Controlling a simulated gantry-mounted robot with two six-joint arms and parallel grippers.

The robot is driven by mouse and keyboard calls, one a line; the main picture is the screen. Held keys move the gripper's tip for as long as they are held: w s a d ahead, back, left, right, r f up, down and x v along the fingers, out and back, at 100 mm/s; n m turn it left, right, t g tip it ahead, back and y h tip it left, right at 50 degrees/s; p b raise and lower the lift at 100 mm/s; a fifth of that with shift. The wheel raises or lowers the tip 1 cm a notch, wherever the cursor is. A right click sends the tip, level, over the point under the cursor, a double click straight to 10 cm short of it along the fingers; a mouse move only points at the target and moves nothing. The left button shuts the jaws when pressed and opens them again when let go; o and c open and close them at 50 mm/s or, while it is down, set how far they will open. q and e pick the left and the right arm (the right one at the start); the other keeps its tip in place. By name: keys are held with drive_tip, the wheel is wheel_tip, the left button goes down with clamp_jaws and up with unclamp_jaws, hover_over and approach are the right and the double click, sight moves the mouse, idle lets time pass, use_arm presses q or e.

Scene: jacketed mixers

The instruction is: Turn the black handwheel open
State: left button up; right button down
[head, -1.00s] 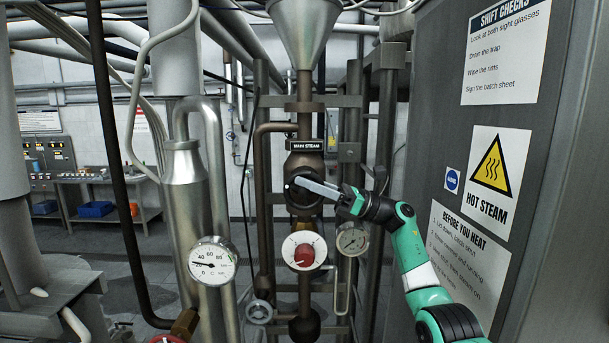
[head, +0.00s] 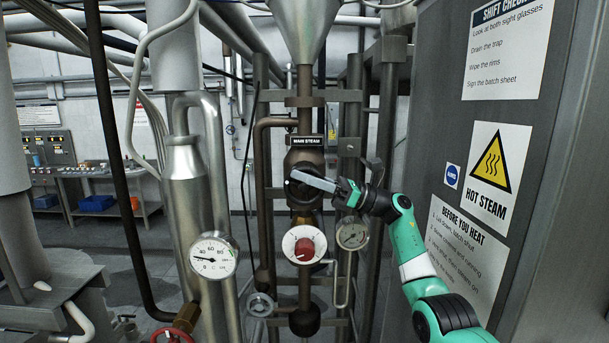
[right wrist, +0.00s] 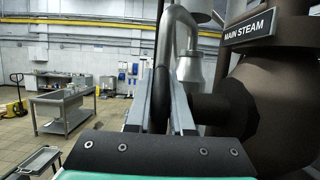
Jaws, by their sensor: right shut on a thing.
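The black handwheel (head: 303,194) sits on the dark brown valve under the MAIN STEAM plate (head: 307,141) in the head view. My right gripper (head: 297,177) reaches it from the right, and its pale fingers lie across the wheel's face. In the right wrist view the handwheel's dark rim (right wrist: 160,98) stands between the two fingers of the right gripper (right wrist: 162,82), which is shut on it. Part of the wheel is hidden behind the fingers. My left gripper is not in view.
A red-centred white dial (head: 304,245) and a pressure gauge (head: 352,235) hang just below the wheel. A temperature gauge (head: 213,257) is at left. A grey cabinet (head: 440,130) with signs stands close on the right beside my arm.

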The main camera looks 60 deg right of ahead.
drive_tip(key=g+p, duration=0.1)
drive_tip(key=p, duration=0.1)
drive_tip(key=g+h+p, duration=0.1)
drive_tip(key=p, duration=0.1)
drive_tip(key=g+h+p, duration=0.1)
drive_tip(key=g+p, duration=0.1)
drive_tip(key=p, duration=0.1)
drive_tip(key=shift+w+a+r, duration=0.15)
drive_tip(key=shift+w+r, duration=0.1)
drive_tip(key=shift+w, duration=0.1)
drive_tip(key=shift+w+f+g+h+p, duration=0.15)
drive_tip(key=shift+g+h+p, duration=0.15)
drive_tip(key=shift+g+p, duration=0.3)
drive_tip(key=shift+a+f+g+p, duration=0.1)
drive_tip(key=shift+f+g+p, duration=0.2)
drive_tip(key=shift+g+p, duration=0.2)
drive_tip(key=shift+h, duration=0.3)
drive_tip(key=c, duration=1.1)
unclamp_jaws()
drive_tip(key=b+v, duration=0.2)
drive_tip(key=v, duration=0.9)
drive_tip(key=shift+s, duration=0.3)
